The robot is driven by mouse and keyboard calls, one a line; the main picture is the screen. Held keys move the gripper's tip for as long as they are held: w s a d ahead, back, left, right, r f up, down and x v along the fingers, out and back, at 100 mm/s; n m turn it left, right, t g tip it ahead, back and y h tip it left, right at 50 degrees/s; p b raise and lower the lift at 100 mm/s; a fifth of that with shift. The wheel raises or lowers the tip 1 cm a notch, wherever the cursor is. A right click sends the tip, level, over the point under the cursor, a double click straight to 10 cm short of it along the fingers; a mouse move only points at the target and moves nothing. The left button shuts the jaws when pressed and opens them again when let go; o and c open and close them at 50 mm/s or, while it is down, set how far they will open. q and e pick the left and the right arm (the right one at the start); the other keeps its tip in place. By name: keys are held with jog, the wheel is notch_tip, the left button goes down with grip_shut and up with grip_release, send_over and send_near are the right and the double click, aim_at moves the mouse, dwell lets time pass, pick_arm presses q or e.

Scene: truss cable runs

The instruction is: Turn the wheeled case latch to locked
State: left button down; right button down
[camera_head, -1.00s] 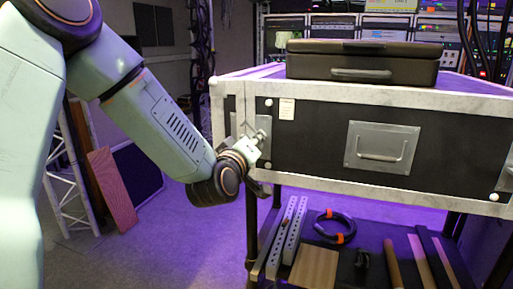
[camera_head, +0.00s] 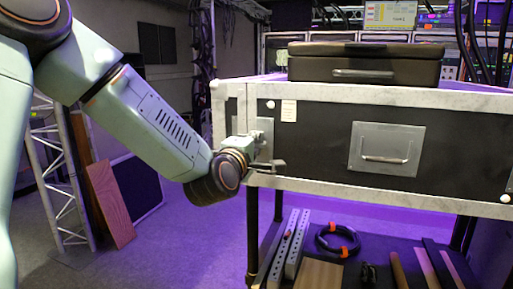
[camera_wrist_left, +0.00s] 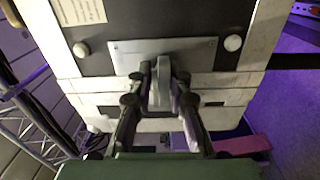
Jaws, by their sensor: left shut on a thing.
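The wheeled case (camera_head: 320,141) is black with pale metal edging and stands in the middle and right of the head view. Its latch (camera_wrist_left: 161,82) is a grey metal piece on a plate (camera_wrist_left: 125,57) at the case's left end. My left gripper (camera_head: 268,166) is at that end of the case. In the left wrist view my left gripper (camera_wrist_left: 160,92) has its two fingers on either side of the latch and is shut on it. Whether the latch is locked cannot be told. My right gripper is not in view.
A dark closed case (camera_head: 363,63) lies on top of the wheeled case. A lower shelf holds a coiled cable (camera_head: 338,240), perforated metal bars (camera_head: 289,247) and wooden pieces. A truss (camera_head: 55,175) and a plank (camera_head: 110,204) stand at left. Purple floor is open between.

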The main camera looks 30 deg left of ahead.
pick_arm(q)
jog(key=shift+s+d+f+n, duration=0.1)
jog(key=shift+f+n, duration=0.2)
jog(key=shift+f, duration=0.3)
jog(key=c, duration=1.4)
grip_release()
jog(key=shift+r, duration=0.2)
jog(key=shift+r, duration=0.1)
jog(key=shift+v, duration=3.7)
